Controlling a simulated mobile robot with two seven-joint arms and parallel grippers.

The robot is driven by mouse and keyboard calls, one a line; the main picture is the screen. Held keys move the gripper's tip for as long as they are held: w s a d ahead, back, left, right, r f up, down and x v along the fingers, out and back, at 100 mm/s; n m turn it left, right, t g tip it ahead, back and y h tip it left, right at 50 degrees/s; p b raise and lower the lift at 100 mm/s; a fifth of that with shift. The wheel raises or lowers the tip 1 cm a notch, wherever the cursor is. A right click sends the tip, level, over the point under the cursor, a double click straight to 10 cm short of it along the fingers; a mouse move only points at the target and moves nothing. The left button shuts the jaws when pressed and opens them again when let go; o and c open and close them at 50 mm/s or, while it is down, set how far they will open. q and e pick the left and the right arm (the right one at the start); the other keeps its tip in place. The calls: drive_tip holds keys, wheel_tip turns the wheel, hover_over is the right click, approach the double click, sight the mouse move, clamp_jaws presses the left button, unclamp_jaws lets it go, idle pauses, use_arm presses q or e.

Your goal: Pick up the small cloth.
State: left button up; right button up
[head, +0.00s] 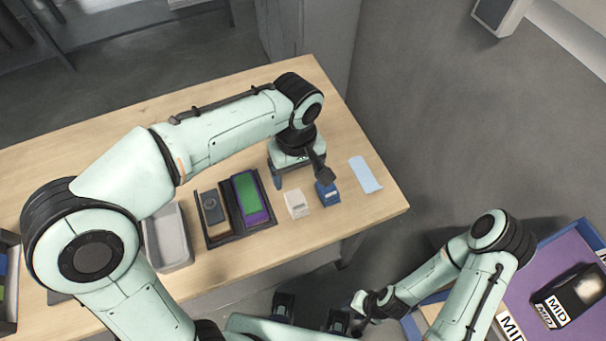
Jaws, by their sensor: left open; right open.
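The small cloth (365,174) is a light blue, flat piece lying near the right edge of the wooden table. My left gripper (301,181) is open over the table, pointing down, to the left of the cloth and apart from it. One of its fingers overlaps the top of a small blue box (328,196) in the picture; I cannot tell if they touch. My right gripper (360,308) is open and small in view, low in front of the table, away from the cloth.
A small white box (295,204) stands left of the blue box. A dark tray (226,236) holds a green and purple item (250,198). A grey bin (170,250) is further left. A purple-topped surface with a black box (577,290) labelled MID is at lower right.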

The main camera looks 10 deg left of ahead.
use_arm(q)
drive_tip(key=b, duration=0.1)
hover_over(297, 201)
wheel_tip(297, 201, down, 8)
drive_tip(key=shift+d+r, duration=0.1)
drive_tip(key=shift+r, duration=0.1)
wheel_tip(297, 201, down, 6)
drive_tip(key=shift+r, duration=0.15)
drive_tip(key=c, duration=1.1)
use_arm(e)
drive_tip(key=shift+s+f, duration=0.55)
drive_tip(key=shift+f, duration=0.25)
